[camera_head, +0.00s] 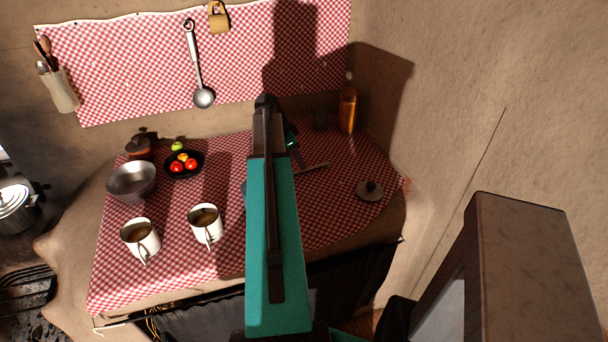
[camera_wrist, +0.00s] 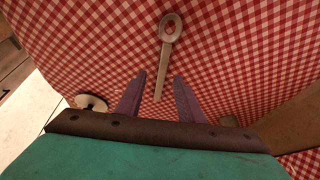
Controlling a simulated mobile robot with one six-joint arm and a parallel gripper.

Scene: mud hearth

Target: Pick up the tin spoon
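The tin spoon (camera_wrist: 163,62) lies on the red-and-white checked cloth in the wrist view. Its pale grey bowl is at the top, with a reddish patch inside. Its handle points down towards me. My gripper (camera_wrist: 161,76) is open, with its two purple fingers apart. In this view the handle's lower part shows between the fingers, and the bowl is beyond the fingertips. I cannot tell the height of the fingers above the cloth. In the head view my arm hides most of the gripper. A thin grey bar (camera_head: 312,168) shows just right of it, possibly the spoon.
A lid with a dark knob (camera_head: 370,190) lies at the right. An amber bottle (camera_head: 348,108) stands at the back by the wall. Two white mugs (camera_head: 206,225), a metal bowl (camera_head: 133,181) and a dark plate of tomatoes (camera_head: 171,163) are at the left. The right wall is close.

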